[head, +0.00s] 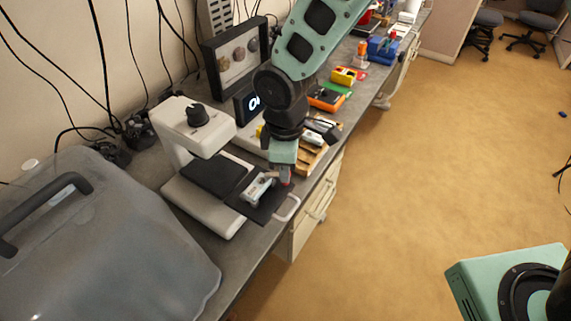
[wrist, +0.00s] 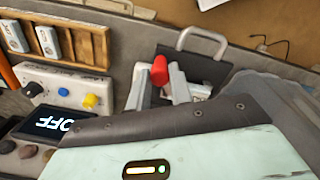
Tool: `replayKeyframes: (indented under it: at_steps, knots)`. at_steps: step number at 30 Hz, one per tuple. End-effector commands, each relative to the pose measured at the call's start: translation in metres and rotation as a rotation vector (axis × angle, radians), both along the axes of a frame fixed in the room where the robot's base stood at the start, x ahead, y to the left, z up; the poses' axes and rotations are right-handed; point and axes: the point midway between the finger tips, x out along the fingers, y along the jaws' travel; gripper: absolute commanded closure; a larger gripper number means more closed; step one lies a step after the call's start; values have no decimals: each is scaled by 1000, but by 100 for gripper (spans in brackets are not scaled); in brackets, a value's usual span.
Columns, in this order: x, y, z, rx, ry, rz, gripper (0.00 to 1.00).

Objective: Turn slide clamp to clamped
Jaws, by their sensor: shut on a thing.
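The slide clamp (head: 258,187) is a small grey metal piece on a dark plate (head: 243,208) in front of the white microscope-like stand. Its red-tipped handle (wrist: 159,72) shows in the wrist view, upright between pale grey finger-like parts. My gripper (head: 284,174) reaches down at the right end of the clamp and is shut on the red handle. My gripper also shows in the wrist view (wrist: 160,88), where the green hand hides much of the clamp. I cannot tell the clamp's exact position.
The white stand (head: 195,135) with a black knob is left of my gripper. A grey covered case (head: 95,240) fills the bench's near left.

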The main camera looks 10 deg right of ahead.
Motion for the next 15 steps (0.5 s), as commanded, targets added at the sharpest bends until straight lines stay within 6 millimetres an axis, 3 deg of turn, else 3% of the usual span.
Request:
replayKeyframes:
  at_steps: [15]
  knots:
    - [1, 0, 1, 2, -2, 252, 100]
